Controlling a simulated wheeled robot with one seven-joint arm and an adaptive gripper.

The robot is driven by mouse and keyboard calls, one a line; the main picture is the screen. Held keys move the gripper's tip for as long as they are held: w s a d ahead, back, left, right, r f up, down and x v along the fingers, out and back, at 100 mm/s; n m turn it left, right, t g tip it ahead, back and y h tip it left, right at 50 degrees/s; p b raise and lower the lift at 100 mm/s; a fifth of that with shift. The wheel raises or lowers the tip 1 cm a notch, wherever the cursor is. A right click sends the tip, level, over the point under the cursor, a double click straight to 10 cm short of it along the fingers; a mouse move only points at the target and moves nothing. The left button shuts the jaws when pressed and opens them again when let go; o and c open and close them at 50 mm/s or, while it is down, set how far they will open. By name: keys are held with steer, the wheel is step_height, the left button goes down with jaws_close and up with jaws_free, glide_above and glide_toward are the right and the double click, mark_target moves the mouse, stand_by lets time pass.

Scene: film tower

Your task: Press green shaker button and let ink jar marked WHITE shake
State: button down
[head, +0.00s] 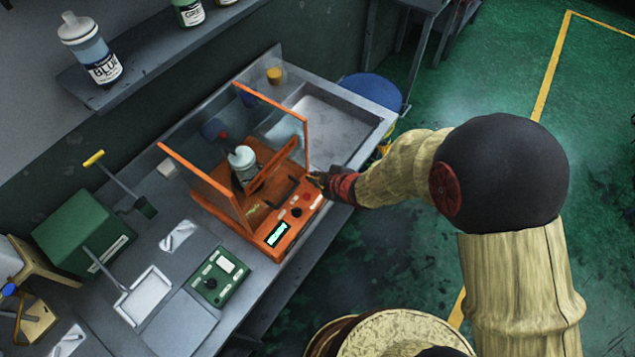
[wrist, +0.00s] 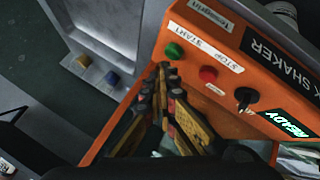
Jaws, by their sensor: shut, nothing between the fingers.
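The orange ink shaker (head: 281,236) stands on the grey bench. Inside it, between clear orange-edged panels, sits a white-capped jar (head: 243,158); its label is too small to read. In the wrist view, the shaker's front panel (wrist: 222,50) has a green button (wrist: 174,50), a red button (wrist: 208,73), a black knob (wrist: 244,96) and a display reading READY (wrist: 286,122). My gripper (wrist: 164,70) is shut and empty, its tips just below the green button; I cannot tell whether they touch. In the head view my gripper (head: 316,180) is at the panel's right end.
A green control box (head: 220,277) and a white tray (head: 145,296) lie left of the shaker on the bench. A sink basin (head: 335,125) is to its right. A jar marked BLUE (head: 92,52) stands on the wall shelf (head: 160,60). The floor at right is open.

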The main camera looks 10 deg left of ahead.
steer(key=shift+f, duration=0.1)
steer(key=shift+f+b, duration=0.35)
steer(key=shift+b, duration=0.05)
